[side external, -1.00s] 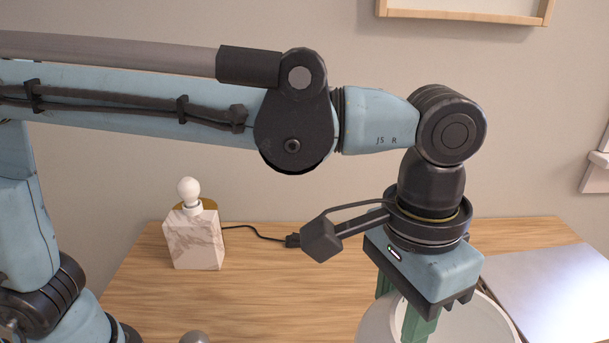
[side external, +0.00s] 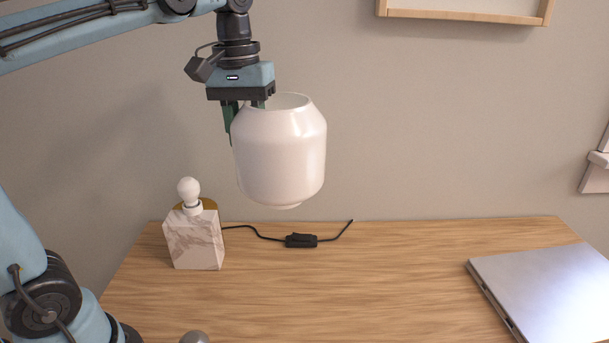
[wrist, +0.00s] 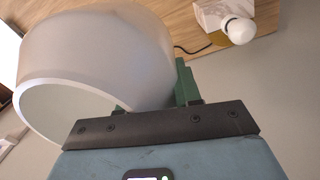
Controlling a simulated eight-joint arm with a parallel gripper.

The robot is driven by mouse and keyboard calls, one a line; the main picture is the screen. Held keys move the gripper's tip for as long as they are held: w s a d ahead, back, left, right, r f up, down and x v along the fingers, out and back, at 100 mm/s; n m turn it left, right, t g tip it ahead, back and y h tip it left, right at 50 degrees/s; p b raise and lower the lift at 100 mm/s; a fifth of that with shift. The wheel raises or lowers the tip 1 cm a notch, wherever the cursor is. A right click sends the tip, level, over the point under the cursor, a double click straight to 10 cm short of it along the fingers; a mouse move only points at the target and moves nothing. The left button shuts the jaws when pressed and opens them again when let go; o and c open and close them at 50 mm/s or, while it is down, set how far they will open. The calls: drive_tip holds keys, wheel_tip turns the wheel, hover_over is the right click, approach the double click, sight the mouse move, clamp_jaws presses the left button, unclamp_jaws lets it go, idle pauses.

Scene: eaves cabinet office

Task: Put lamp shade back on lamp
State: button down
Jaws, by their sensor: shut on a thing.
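The white lamp shade (side external: 280,155) hangs in the air above the table, right of and higher than the lamp. Its wide open rim faces up and its narrow end points down. My gripper (side external: 245,108) is shut on the shade's left wall at the upper rim, one green finger outside and one inside. The lamp (side external: 196,240) is a marble block with a bare white bulb (side external: 188,190), upright at the table's back left. In the wrist view the shade (wrist: 100,55) fills the upper left, and the lamp base (wrist: 212,14) with its bulb (wrist: 238,31) shows at upper right.
A black cord with an inline switch (side external: 300,240) runs right from the lamp along the table's back. A silver laptop (side external: 550,285) lies at the right. A grey rounded knob (side external: 194,337) shows at the front edge. The middle of the wooden table (side external: 350,290) is clear.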

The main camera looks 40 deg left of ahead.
drive_tip(key=s+a+r+n, duration=0.4)
drive_tip(key=s+a+n, duration=0.3)
drive_tip(key=s+a, duration=0.4)
drive_tip(key=a, duration=0.3)
drive_tip(key=shift+s+a, duration=0.3)
drive_tip(key=shift+a, duration=0.05)
drive_tip(key=shift+f, duration=0.15)
wheel_tip(320, 180, down, 10)
drive_tip(key=shift+f, duration=0.2)
idle(0.8)
idle(0.3)
drive_tip(key=c, duration=0.7)
unclamp_jaws()
